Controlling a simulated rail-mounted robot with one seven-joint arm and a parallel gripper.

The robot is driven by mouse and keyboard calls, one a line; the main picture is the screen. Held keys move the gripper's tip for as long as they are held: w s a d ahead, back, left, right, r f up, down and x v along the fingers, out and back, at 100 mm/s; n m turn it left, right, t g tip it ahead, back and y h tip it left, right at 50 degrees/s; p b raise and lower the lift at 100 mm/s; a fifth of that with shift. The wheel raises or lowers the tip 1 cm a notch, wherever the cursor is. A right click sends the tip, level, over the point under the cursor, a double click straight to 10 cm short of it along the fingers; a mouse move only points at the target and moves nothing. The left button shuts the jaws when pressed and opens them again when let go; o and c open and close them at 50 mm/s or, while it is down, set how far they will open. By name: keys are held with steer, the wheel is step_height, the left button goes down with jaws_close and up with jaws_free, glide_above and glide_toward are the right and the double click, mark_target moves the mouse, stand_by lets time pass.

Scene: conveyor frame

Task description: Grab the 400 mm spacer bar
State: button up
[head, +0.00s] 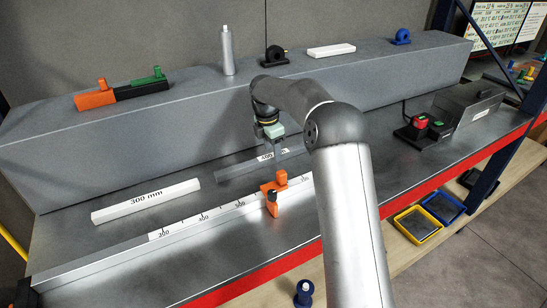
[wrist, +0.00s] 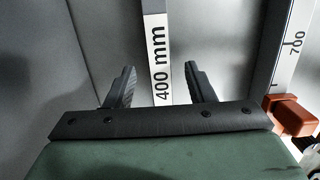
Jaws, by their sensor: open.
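The 400 mm spacer bar (head: 236,167) lies on the grey bench, with a white label partly behind my gripper. In the wrist view the bar (wrist: 153,22) runs up the picture between my two fingers, its "400 mm" label facing the camera. My gripper (head: 284,148) is open above the bar near its label; its open fingers (wrist: 160,68) stand on either side of the bar with a gap at each side. I cannot tell exactly how high the fingertips are above the bench.
A white 300 mm bar (head: 146,201) lies to the left. A marked rule (head: 215,216) with an orange stop (head: 273,194) runs along the front side. A raised grey ledge (head: 180,115) behind holds several small parts. A dark box (head: 467,103) stands at right.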

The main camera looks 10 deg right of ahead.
steer(key=shift+d+f, duration=0.2)
steer(key=shift+f, duration=1)
jaws_close()
steer(key=shift+r, duration=0.1)
